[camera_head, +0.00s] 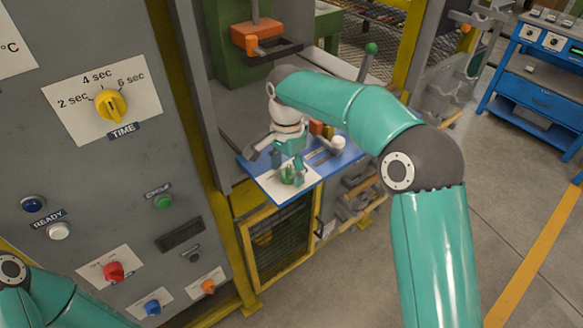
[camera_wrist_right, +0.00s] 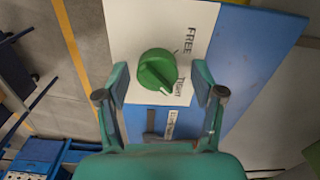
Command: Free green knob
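The green knob (camera_wrist_right: 157,70) sits on a white plate (camera_wrist_right: 120,40) printed FREE and TIGHT, on a blue panel (camera_wrist_right: 258,50). In the right wrist view its ridge slants towards the word TIGHT. In the head view the green knob (camera_head: 288,176) is small and partly crowded by my gripper. My right gripper (camera_wrist_right: 160,94) is open, with one finger to each side of the knob and a gap on both sides. It also shows from above in the head view (camera_head: 286,162). My left arm enters at the lower left; its gripper is out of view.
A grey control panel (camera_head: 130,170) with a yellow TIME dial (camera_head: 111,105) fills the left. An orange block (camera_head: 256,37) hangs in the machine bay behind the blue panel. A blue cabinet (camera_head: 540,90) stands at the far right. The floor at right is clear.

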